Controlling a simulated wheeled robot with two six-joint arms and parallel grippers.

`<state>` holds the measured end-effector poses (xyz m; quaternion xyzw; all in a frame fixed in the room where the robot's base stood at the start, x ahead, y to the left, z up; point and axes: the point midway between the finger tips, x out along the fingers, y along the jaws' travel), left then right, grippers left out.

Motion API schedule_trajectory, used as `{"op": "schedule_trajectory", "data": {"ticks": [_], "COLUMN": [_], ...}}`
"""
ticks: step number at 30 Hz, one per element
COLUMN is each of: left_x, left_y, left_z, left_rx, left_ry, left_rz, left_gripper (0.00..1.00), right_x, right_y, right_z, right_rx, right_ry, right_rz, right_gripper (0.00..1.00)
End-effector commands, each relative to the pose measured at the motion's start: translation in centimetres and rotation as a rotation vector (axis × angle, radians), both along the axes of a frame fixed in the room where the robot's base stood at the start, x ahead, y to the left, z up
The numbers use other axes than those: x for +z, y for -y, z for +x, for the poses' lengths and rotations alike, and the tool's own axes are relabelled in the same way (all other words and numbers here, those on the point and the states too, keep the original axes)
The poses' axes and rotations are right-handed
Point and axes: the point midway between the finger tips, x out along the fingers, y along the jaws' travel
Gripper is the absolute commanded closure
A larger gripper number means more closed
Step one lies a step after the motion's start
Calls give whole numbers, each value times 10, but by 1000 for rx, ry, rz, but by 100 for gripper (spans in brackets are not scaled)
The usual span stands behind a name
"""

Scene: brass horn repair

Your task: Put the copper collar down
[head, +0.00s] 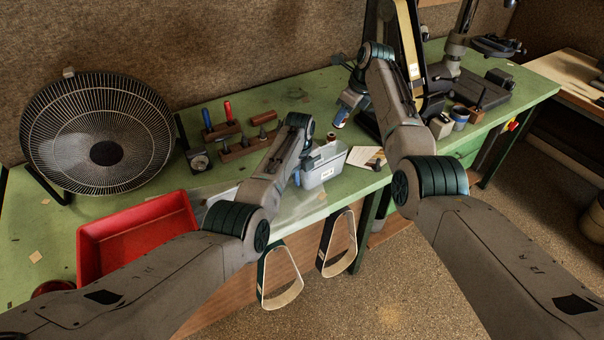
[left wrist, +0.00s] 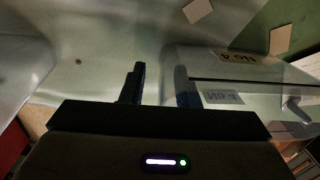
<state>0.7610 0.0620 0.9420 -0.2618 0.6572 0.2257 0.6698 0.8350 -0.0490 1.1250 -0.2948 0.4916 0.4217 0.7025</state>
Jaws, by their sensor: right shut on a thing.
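The copper collar (head: 331,136) shows as a small reddish-brown piece in the head view, at the tips of my right gripper (head: 338,123). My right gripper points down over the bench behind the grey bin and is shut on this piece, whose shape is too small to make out. My left gripper (head: 297,178) is lower, at the left end of the grey bin (head: 325,172). In the left wrist view its two fingers (left wrist: 160,85) stand apart with nothing visible between them, close beside the bin (left wrist: 225,75) with its NO.4 labels.
A red tray (head: 137,235) and a large fan (head: 98,135) stand at the left of the green bench (head: 285,100). Wooden blocks with tools (head: 245,146) stand behind my left arm. A paper card (head: 367,156) lies right of the bin. Two straps (head: 338,243) hang from the front edge.

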Motion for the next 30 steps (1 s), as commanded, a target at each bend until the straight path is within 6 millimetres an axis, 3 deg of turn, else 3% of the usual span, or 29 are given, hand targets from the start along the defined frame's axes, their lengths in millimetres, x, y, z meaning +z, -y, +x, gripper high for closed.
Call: {"op": "schedule_trajectory", "data": {"ticks": [1, 5, 14, 24, 30], "left_x": [0, 0, 0, 0, 0], "left_y": [0, 0, 0, 0, 0], "left_z": [0, 0, 0, 0, 0], "left_rx": [0, 0, 0, 0, 0], "left_ry": [0, 0, 0, 0, 0], "left_rz": [0, 0, 0, 0, 0], "left_gripper": [76, 100, 100, 100, 100], "right_x": [0, 0, -2, -16, -23], "right_y": [0, 0, -1, -8, -8], "right_z": [0, 0, 0, -1, -2], "right_rx": [0, 0, -45, -472, -622], "right_ry": [1, 1, -3, -6, -2], "right_rz": [0, 0, -4, -13, -3], "right_gripper": [96, 96, 96, 96, 96]}}
